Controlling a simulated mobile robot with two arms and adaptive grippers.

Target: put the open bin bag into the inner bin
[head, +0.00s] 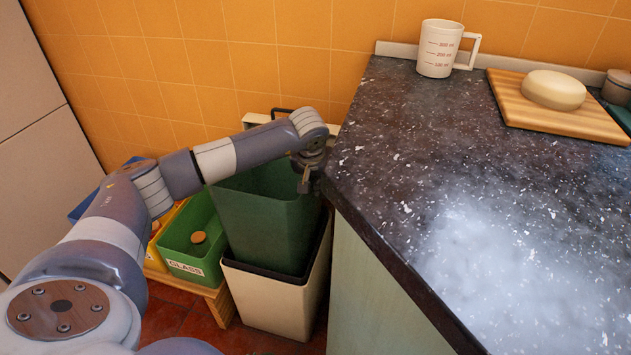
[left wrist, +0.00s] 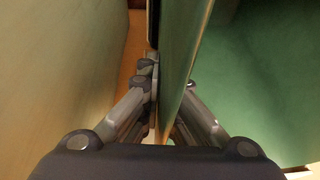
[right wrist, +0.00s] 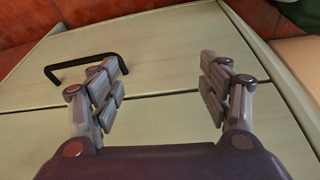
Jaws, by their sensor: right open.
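The green inner bin (head: 265,220) stands high out of a cream outer bin (head: 275,303) with a dark rim, left of the counter. My left gripper (head: 308,178) is at the inner bin's right-hand rim, close to the counter corner. In the left wrist view, the left gripper's fingers (left wrist: 168,112) close on both sides of the thin green wall (left wrist: 183,65). My right gripper (right wrist: 165,80) shows only in its wrist view, open and empty in front of a pale green cabinet front. I cannot make out a separate bin bag in any view.
The dark speckled counter (head: 400,180) fills the right, with a measuring jug (head: 437,48) and a wooden board (head: 530,108) at the back. A green glass crate (head: 192,243) stands left of the bins. The cabinet front carries a black handle (right wrist: 80,66).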

